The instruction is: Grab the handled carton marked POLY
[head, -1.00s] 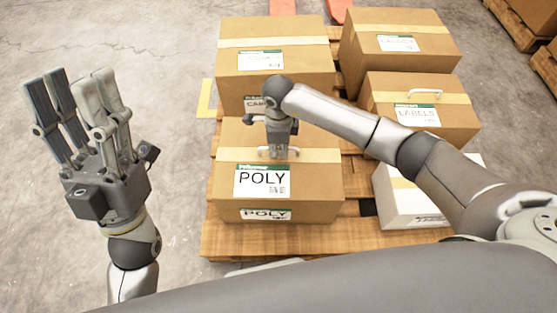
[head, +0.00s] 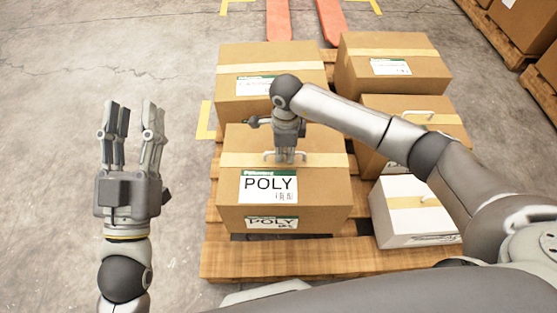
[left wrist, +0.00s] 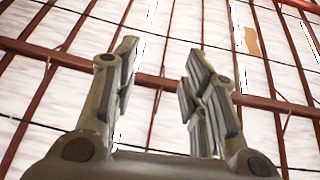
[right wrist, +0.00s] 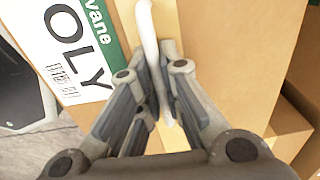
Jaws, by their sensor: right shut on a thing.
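The POLY carton (head: 325,192) is a brown box with a tan tape band, a white and green POLY label and a white handle (head: 270,155) on top. It sits at the front left of the pallet in the head view. My right gripper (head: 286,158) points down at the carton's top and is shut on the handle. In the right wrist view the white handle (right wrist: 148,40) runs between the fingers, beside the POLY label (right wrist: 75,45). My left gripper (head: 133,108) is raised, open and empty, left of the pallet; the left wrist view shows its fingers (left wrist: 160,80) apart against the roof.
The wooden pallet (head: 290,258) also holds a brown carton (head: 235,60) behind, another at the back right (head: 390,45), a handled carton (head: 440,130) at the right and a white box (head: 400,220) at front right. Floor on the left is clear.

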